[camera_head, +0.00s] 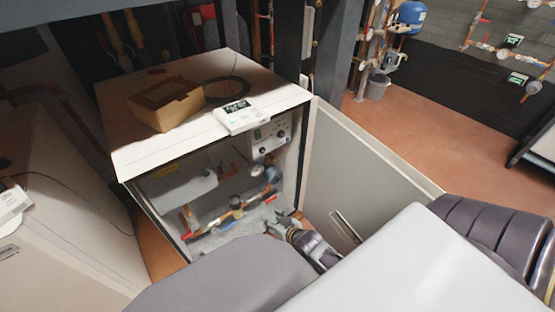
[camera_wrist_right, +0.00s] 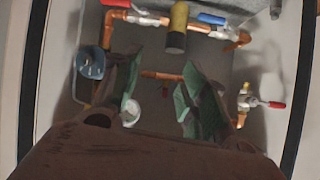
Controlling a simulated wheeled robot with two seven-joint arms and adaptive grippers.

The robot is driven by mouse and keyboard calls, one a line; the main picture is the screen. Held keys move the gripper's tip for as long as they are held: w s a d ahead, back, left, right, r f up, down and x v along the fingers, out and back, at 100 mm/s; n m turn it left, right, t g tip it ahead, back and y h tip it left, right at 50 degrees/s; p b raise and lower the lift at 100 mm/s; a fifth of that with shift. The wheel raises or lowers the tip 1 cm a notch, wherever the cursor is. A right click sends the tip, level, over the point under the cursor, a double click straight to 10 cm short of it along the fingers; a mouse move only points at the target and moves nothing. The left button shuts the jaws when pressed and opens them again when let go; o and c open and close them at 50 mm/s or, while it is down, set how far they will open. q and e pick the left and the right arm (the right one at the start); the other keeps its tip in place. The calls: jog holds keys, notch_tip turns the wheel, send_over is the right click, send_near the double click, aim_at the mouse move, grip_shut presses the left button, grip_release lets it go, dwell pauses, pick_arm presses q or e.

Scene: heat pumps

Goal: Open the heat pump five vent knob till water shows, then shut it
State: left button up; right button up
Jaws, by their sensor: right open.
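An open heat pump cabinet (camera_head: 197,115) stands in the middle of the head view, its pipes and valves showing; I cannot read a number on it. My right gripper (camera_head: 287,224) is at the low right of its opening. In the right wrist view the gripper (camera_wrist_right: 158,98) is open, with green pads and nothing held between them. A small white round part (camera_wrist_right: 131,111), possibly the vent knob, shows beside the left finger, partly hidden by it. I cannot tell whether they touch. No water is visible. My left gripper is not in view.
The cabinet door (camera_head: 350,170) stands open at the right. Inside are a red-handled valve (camera_wrist_right: 268,104), a blue handle (camera_wrist_right: 212,18) and a yellow and black cylinder (camera_wrist_right: 177,28). A cardboard box (camera_head: 166,103) and a white controller (camera_head: 241,117) lie on top.

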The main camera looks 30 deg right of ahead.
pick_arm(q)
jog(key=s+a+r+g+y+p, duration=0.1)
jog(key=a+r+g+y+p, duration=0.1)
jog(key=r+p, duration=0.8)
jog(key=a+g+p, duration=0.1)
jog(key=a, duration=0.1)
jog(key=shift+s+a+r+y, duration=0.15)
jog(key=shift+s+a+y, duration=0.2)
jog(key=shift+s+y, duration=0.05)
pick_arm(e)
jog(key=w+d+r+t, duration=0.3)
jog(key=w+d+r, duration=0.2)
jog(key=d+r, duration=0.2)
jog(key=w+d+r+n+t, duration=0.1)
jog(key=w+d+r+t, duration=0.2)
jog(key=w+d+r, duration=0.2)
notch_tip(320, 180, up, 4)
jog(key=d, duration=0.2)
jog(key=shift+w+d+y, duration=0.3)
jog(key=shift+w+y, duration=0.05)
jog(key=shift+y, duration=0.05)
jog(key=shift+f, duration=0.15)
